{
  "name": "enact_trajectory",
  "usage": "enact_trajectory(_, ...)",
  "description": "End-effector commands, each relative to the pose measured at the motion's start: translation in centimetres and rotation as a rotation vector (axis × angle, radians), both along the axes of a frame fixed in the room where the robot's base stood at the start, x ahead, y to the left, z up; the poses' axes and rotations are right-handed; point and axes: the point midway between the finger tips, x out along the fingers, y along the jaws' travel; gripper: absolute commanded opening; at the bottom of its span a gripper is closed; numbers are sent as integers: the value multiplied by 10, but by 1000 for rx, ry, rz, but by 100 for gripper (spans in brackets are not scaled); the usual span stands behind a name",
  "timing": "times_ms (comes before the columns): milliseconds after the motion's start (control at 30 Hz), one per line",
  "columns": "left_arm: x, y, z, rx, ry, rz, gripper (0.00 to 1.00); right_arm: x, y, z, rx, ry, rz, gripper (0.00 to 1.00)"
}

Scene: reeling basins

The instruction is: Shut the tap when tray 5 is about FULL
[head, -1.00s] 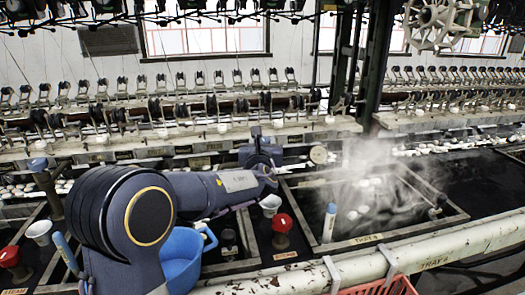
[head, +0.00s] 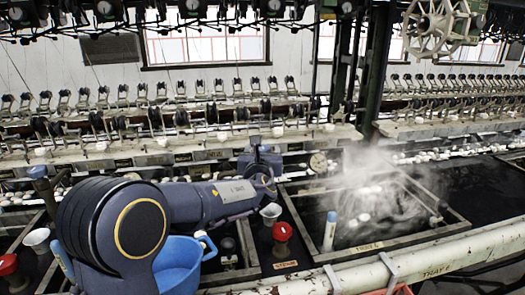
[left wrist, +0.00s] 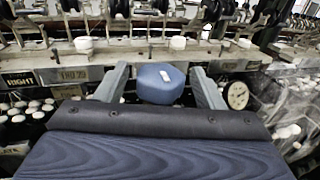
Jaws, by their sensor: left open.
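Tray 5 (head: 455,222) is the framed basin at the right of the head view, with its label on the front rim. Steam hangs over its dark water and pale cocoons float in it; the exact water level is hard to tell. My left gripper (head: 262,160) is at the back edge of the basins, left of the steam. In the left wrist view its two open fingers (left wrist: 161,88) stand either side of a blue rounded knob (left wrist: 161,83), apparently the tap handle, with gaps showing. My right gripper is not in view.
A round dial gauge (head: 318,162) is right of my left gripper. A red knob (head: 282,231), a white cup (head: 271,212) and a blue pail (head: 178,265) stand near my forearm. A pale pipe (head: 400,270) crosses the front. A white-and-blue upright tube (head: 330,230) stands in tray 5.

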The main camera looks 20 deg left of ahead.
Motion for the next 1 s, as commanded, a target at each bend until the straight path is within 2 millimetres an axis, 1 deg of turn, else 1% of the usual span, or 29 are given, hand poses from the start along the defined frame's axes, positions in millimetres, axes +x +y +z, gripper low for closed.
enact_trajectory(200, -34, -14, 1, -2, -2, -4, 62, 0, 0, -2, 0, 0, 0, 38)
enact_trajectory(300, -49, -19, 0, -2, -1, -3, 62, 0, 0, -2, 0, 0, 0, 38)
enact_trajectory(400, -60, -24, 0, -1, 0, -3, 62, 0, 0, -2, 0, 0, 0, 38)
enact_trajectory(567, -67, -26, 0, -1, 0, -1, 62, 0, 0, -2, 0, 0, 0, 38)
enact_trajectory(1000, -67, -26, 0, 0, 0, -1, 62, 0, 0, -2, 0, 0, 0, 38)
